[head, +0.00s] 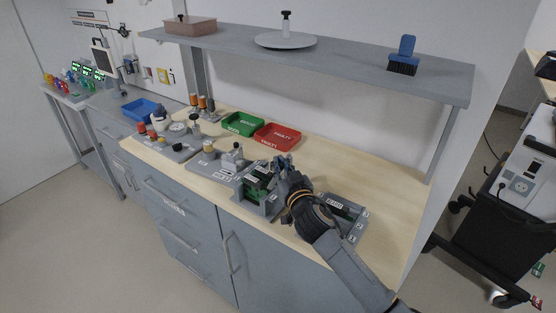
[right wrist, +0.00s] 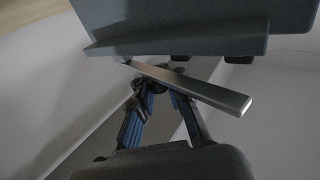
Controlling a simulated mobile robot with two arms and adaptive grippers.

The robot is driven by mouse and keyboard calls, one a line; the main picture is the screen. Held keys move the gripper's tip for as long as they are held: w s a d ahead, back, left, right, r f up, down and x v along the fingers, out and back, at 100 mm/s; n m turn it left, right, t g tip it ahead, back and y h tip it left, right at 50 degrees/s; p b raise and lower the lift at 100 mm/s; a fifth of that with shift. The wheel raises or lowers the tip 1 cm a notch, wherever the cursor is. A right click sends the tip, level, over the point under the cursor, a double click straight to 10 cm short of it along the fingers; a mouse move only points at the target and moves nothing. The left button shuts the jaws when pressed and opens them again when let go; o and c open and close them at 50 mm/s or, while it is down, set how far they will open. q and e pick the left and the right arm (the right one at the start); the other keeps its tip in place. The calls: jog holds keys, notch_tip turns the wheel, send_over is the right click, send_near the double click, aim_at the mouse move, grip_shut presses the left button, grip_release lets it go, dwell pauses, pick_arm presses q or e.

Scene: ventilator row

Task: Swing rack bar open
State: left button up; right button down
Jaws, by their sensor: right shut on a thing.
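The grey rack (head: 265,205) with green boards (head: 257,185) in it stands near the front edge of the bench. My right gripper (head: 283,163) is at the rack's right side and top, its arm reaching in from the lower right. In the right wrist view, a flat metal rack bar (right wrist: 195,86) runs slantwise below a grey body (right wrist: 190,28), its left end close to that body. The fingers of my right gripper (right wrist: 158,82) are closed around the bar near its middle. The bar is too hidden to make out in the head view. My left gripper is not in view.
A numbered grey tray (head: 352,222) lies right of my right gripper. Green (head: 243,123) and red (head: 277,136) bins stand behind the rack. Fixtures with knobs are to the left. A shelf (head: 330,58) overhangs the back. The right part of the bench (head: 385,190) is clear.

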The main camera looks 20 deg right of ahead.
jog(key=shift+a+f, duration=0.1)
jog(key=shift+a, duration=0.15)
jog(key=c, duration=1.4)
grip_release()
jog(key=shift+c, duration=0.2)
jog(key=shift+o, duration=0.6)
jog(key=shift+s+a, duration=0.1)
jog(key=shift+s, duration=0.15)
jog(key=s, duration=1.1)
jog(key=shift+s+d, duration=0.2)
jog(key=shift+s, duration=0.15)
